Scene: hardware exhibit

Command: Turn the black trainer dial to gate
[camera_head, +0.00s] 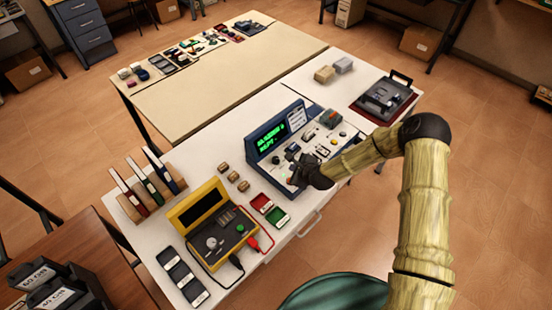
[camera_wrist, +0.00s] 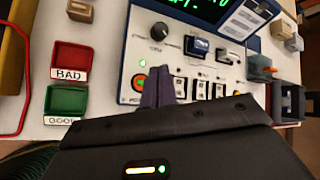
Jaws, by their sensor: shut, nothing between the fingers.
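The blue trainer (camera_head: 256,151) stands on the white table, with green text on its dark screen and a pale control panel. In the wrist view its panel (camera_wrist: 140,55) carries a black dial (camera_wrist: 158,31) at the upper left, with small print around it too small to read. My gripper (camera_head: 294,168) is over the front part of the trainer and hides some of its controls in the head view. In the wrist view my gripper's dark fingers (camera_wrist: 158,85) are together and empty, below the dial and apart from it in the picture, near a lit orange button (camera_wrist: 138,82).
Red (camera_wrist: 72,62) and green (camera_wrist: 66,100) trays, labelled BAD and GOOD, lie left of the trainer. A yellow-cased tester (camera_head: 215,232) with red and black leads stands farther left. A dark device (camera_head: 384,97) sits on the right. Several small wooden blocks lie behind the trays.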

